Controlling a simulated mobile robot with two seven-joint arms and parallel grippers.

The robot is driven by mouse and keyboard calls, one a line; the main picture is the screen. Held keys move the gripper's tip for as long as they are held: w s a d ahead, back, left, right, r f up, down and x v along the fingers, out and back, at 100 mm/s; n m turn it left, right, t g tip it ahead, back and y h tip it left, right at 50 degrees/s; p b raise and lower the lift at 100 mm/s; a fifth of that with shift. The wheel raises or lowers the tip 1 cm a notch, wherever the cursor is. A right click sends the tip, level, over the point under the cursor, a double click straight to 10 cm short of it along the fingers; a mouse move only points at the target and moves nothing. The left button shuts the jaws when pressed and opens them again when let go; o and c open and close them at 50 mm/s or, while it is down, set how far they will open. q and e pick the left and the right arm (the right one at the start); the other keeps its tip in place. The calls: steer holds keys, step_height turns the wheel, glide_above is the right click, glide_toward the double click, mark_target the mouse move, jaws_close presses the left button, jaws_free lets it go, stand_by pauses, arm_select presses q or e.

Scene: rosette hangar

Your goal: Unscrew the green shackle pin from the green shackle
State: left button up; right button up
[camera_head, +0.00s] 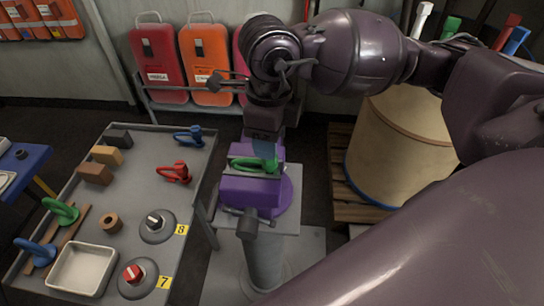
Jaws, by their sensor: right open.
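A green shackle (243,162) is held in the jaws of a purple vise (250,191) on a grey pedestal. Its green pin cannot be told apart from the shackle body at this size. My right gripper (266,153) points down from above, right over the vise, with its fingertips at the green shackle. It is open, and it hides part of the shackle; whether it touches cannot be told. Another green shackle-like piece (62,211) stands on a wooden strip on the grey table at left. My left gripper is not in view.
The grey table (140,195) left of the vise holds blue (188,135) and red (175,172) shackles, blocks, a white tray (83,269) and two round knob stations. A large beige drum (398,150) stands on a pallet at right. Red and orange cases line the back wall.

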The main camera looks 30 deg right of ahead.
steer(key=m+p, duration=0.1)
steer(key=m, duration=0.4)
steer(key=shift+r, duration=0.1)
steer(key=shift+m+p, duration=0.45)
steer(key=shift+m, duration=0.75)
steer(key=shift+m+p, duration=0.3)
steer(key=shift+m, duration=0.4)
steer(key=m+p, duration=0.1)
steer(key=m, duration=0.2)
steer(key=m+p, duration=0.1)
steer(key=m, duration=0.2)
steer(key=m+p, duration=0.2)
steer(key=m, duration=0.3)
steer(key=m+p, duration=0.1)
steer(key=m, duration=0.2)
steer(key=m+p, duration=0.2)
steer(key=m, duration=0.3)
steer(key=shift+m, duration=0.4)
steer(key=shift+m+p, duration=0.35)
steer(key=shift+m, duration=0.25)
steer(key=shift+a+m, duration=0.1)
steer(key=shift+m, duration=0.5)
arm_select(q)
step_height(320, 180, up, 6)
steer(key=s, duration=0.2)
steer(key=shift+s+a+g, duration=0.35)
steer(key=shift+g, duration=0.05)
